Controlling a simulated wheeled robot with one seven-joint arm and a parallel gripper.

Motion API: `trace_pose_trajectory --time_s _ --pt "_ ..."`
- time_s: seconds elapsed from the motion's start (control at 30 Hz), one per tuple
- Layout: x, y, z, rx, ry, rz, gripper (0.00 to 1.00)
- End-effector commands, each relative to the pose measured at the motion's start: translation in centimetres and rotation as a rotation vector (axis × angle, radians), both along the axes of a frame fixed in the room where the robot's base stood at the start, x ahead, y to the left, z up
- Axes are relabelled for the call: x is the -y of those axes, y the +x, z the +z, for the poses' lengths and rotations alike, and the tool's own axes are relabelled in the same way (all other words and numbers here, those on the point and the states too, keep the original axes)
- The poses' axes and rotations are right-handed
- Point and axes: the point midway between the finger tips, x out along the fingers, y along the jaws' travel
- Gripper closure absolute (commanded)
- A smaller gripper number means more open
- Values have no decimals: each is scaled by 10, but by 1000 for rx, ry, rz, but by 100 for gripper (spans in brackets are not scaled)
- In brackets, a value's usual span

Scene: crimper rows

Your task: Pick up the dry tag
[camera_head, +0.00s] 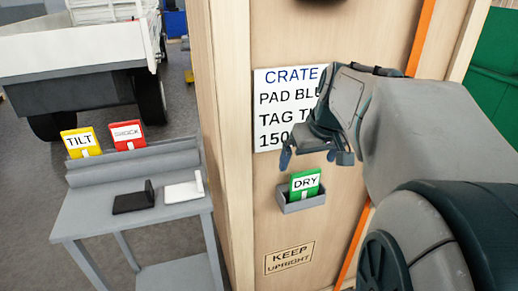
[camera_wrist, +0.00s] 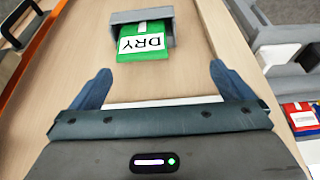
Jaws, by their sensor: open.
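The dry tag (camera_head: 305,183) is green with a white label reading DRY. It stands in a small grey holder (camera_head: 301,203) fixed to the crate's wooden face. My gripper (camera_head: 314,156) is open and empty, just above the tag in the head view. In the wrist view, the dry tag (camera_wrist: 144,42) lies beyond the fingertips and between their lines, upside down to the camera. The fingers of my gripper (camera_wrist: 160,80) are apart and do not touch it. The tag's lower end is hidden inside the holder (camera_wrist: 142,15).
A paper sign (camera_head: 280,85) on the crate is partly hidden by my arm. At left, a grey stand (camera_head: 100,219) bears a yellow TILT tag (camera_head: 80,142), a red SHOCK tag (camera_head: 127,134), a black piece (camera_head: 134,201) and a white piece (camera_head: 184,190). The crate's edge post (camera_head: 228,150) lies between.

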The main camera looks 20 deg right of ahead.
Motion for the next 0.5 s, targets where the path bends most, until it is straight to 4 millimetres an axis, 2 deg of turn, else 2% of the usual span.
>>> trace_pose_trajectory --time_s 0.03,0.1,0.23,0.5 --pt "13 6 8 12 -2 -3 0" --pt "24 13 15 25 -5 5 0" --pt "31 20 15 35 -7 16 0" --pt "30 40 -32 33 -6 20 0"
